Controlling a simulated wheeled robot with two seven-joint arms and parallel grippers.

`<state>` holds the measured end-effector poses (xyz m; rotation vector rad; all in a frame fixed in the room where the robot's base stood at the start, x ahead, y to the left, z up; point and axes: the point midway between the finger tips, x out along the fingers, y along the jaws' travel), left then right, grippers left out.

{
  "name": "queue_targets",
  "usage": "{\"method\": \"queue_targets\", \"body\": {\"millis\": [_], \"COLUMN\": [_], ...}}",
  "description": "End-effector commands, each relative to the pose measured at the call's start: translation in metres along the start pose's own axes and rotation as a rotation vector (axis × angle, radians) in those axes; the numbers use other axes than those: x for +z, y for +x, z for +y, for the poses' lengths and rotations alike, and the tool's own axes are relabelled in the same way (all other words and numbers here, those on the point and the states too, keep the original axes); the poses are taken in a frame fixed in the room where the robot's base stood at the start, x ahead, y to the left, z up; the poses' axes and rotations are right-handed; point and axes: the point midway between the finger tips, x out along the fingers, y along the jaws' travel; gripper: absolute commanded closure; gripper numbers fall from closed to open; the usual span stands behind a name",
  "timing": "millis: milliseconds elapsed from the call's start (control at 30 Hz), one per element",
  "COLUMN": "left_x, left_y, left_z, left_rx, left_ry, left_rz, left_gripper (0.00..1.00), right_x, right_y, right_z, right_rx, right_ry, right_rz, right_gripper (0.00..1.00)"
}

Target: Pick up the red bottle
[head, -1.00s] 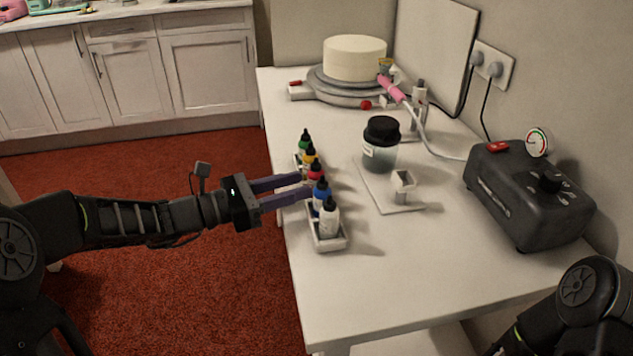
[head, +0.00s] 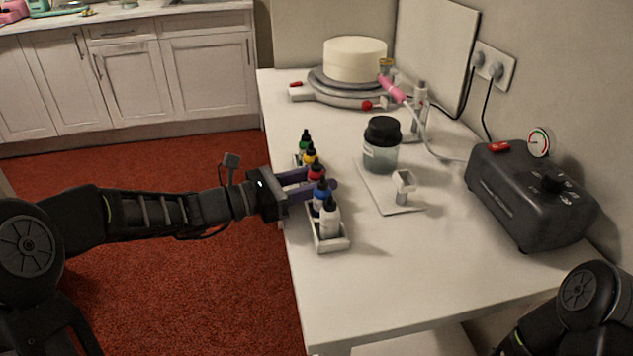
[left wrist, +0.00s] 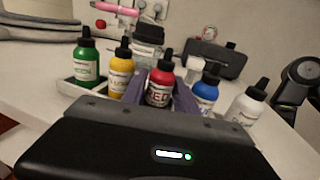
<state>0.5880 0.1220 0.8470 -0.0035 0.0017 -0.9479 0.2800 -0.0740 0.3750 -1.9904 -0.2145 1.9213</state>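The red bottle (head: 317,173) has a black nozzle cap and stands upright in the middle of a row of bottles in a white tray (head: 331,245). In the left wrist view the red bottle (left wrist: 159,92) faces me, with one finger on each side. My left gripper (head: 322,179) reaches in from the left, its purple fingers straddling the red bottle. The fingers look apart, very near the bottle's sides; contact cannot be made out. The bottle's lower part is hidden by the fingers in the head view. My right gripper is out of view.
Yellow (head: 311,157) and green (head: 305,144) bottles stand behind the red one; blue (head: 321,196) and white (head: 330,217) bottles stand in front. A dark-lidded jar (head: 382,147) and a black compressor (head: 528,195) are to the right. The table front is clear.

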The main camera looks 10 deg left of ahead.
Motion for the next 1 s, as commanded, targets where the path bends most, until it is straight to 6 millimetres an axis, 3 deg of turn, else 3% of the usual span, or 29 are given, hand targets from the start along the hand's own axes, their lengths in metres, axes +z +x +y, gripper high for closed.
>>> {"method": "queue_targets", "body": {"millis": [267, 567, 833, 1000], "left_x": [0.0, 0.0, 0.003, 0.021], "left_y": [0.0, 0.0, 0.0, 0.0], "left_z": [0.0, 0.0, 0.0, 0.0], "left_rx": [0.0, 0.0, 0.0, 0.0], "left_ry": [0.0, 0.0, 0.001, 0.004], "left_rz": [0.0, 0.0, 0.0, -0.001], "left_gripper": [0.65, 0.88, 0.88, 0.88], "right_x": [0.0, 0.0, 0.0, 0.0], "right_y": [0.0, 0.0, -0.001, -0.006], "right_z": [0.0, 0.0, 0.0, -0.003], "right_rx": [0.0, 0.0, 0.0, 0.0], "right_ry": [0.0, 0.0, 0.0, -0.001], "right_rz": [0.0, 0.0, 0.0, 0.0], "right_gripper": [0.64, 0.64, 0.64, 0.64]}}
